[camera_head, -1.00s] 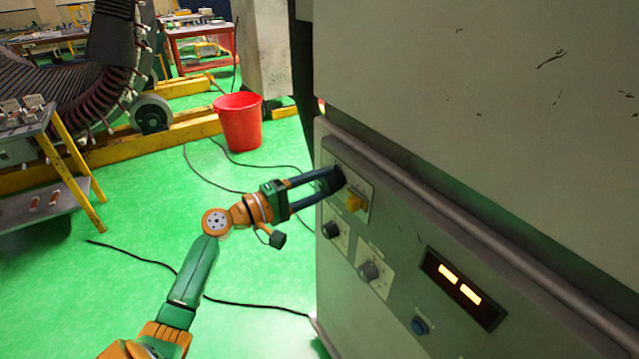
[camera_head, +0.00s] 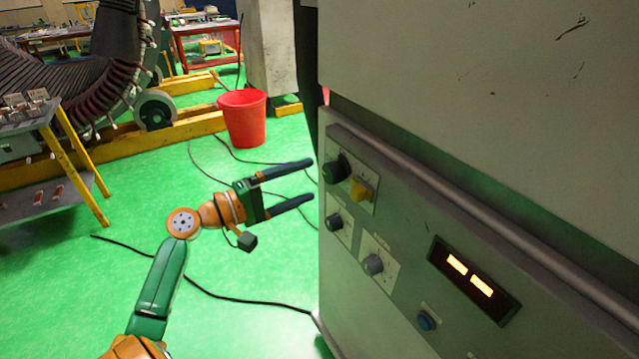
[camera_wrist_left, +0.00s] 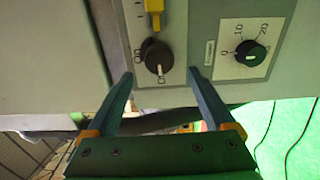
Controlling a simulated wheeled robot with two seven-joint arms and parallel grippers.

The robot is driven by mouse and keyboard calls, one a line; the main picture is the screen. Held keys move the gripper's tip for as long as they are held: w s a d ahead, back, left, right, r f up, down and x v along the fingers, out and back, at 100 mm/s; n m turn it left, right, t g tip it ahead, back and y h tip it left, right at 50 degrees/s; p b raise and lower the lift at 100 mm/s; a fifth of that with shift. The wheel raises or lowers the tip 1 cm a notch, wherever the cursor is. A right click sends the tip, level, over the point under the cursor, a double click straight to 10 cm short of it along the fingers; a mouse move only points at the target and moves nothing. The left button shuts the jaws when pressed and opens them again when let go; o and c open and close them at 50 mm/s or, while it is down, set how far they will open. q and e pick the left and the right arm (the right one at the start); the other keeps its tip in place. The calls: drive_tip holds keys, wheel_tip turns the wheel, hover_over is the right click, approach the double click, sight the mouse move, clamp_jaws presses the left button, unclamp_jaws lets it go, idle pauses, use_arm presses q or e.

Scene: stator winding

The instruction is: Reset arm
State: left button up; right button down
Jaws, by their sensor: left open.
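My left gripper (camera_head: 309,180) is open and empty in the head view, just left of the grey control cabinet (camera_head: 400,190). Its fingers point right toward the cabinet's panel and stand apart from it. The panel carries a black knob (camera_head: 336,168) at its upper left, beside a yellow switch (camera_head: 361,189). In the left wrist view, the open fingers (camera_wrist_left: 160,80) show on either side below the black knob (camera_wrist_left: 158,58). The yellow switch (camera_wrist_left: 154,8) is above it. My right gripper is not in view.
Below on the panel are a small knob (camera_head: 334,222), a grey knob (camera_head: 372,264), a lit display (camera_head: 470,280) and a blue button (camera_head: 426,321). A red bucket (camera_head: 243,118) stands behind on the green floor. Cables lie on the floor. A cart (camera_head: 75,165) stands at left.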

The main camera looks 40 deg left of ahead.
use_arm(q)
drive_tip(key=shift+v, duration=0.8)
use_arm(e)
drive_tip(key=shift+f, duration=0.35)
